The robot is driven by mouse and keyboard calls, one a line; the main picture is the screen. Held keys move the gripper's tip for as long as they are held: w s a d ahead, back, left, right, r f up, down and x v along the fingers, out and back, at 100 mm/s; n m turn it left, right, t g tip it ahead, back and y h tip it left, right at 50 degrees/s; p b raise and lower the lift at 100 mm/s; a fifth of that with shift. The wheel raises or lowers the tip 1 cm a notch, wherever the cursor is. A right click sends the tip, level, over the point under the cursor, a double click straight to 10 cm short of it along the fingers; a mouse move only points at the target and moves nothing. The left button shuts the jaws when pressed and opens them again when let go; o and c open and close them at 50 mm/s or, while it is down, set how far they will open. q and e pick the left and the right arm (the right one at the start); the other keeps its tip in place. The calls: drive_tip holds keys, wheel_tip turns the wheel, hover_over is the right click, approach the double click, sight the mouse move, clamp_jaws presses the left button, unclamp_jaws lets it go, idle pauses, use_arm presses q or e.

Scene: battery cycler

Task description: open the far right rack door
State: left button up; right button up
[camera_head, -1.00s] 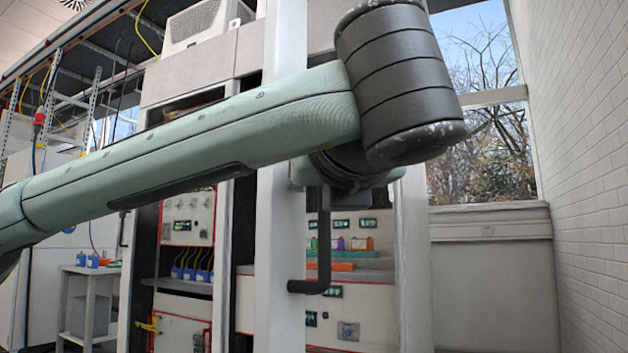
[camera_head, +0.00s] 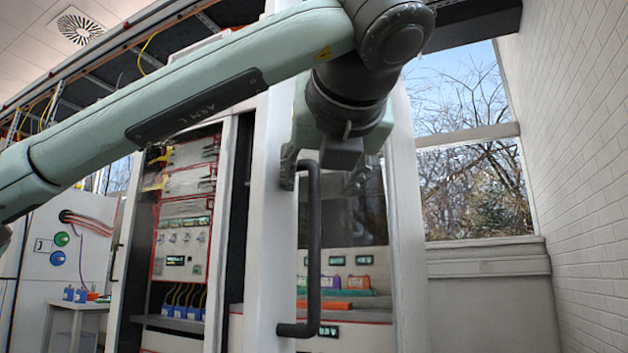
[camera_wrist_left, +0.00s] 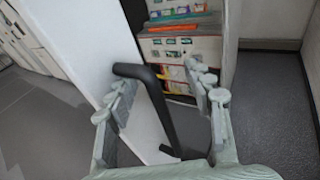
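The far right rack door (camera_head: 271,230) has a white frame and a black bar handle (camera_head: 314,250) on its left upright. Rack shelves show to the right of the handle; I cannot tell whether the door is ajar. My left gripper (camera_head: 326,172) is at the upper part of the handle, with its fingers apart. In the left wrist view, the handle (camera_wrist_left: 155,100) runs between the two open fingers of my left gripper (camera_wrist_left: 163,92), nearer the left finger. Contact is unclear. My right gripper is in neither view.
An open-looking rack (camera_head: 184,230) with red-edged instruments stands to the left. A white brick wall (camera_head: 580,180) and a window (camera_head: 465,150) bound the right side. The wrist view shows clear grey floor (camera_wrist_left: 272,110) at right.

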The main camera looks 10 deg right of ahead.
use_arm(q)
drive_tip(key=shift+a+r, duration=0.1)
drive_tip(key=shift+r, duration=0.5)
drive_tip(key=s+d+b, duration=0.1)
drive_tip(key=s+d, duration=0.5)
drive_tip(key=d, duration=0.1)
drive_tip(key=shift+s+f, duration=0.25)
drive_tip(key=shift+f, duration=0.1)
drive_tip(key=shift+f, duration=0.15)
drive_tip(key=shift+w+b, duration=0.1)
drive_tip(key=shift+b, duration=0.35)
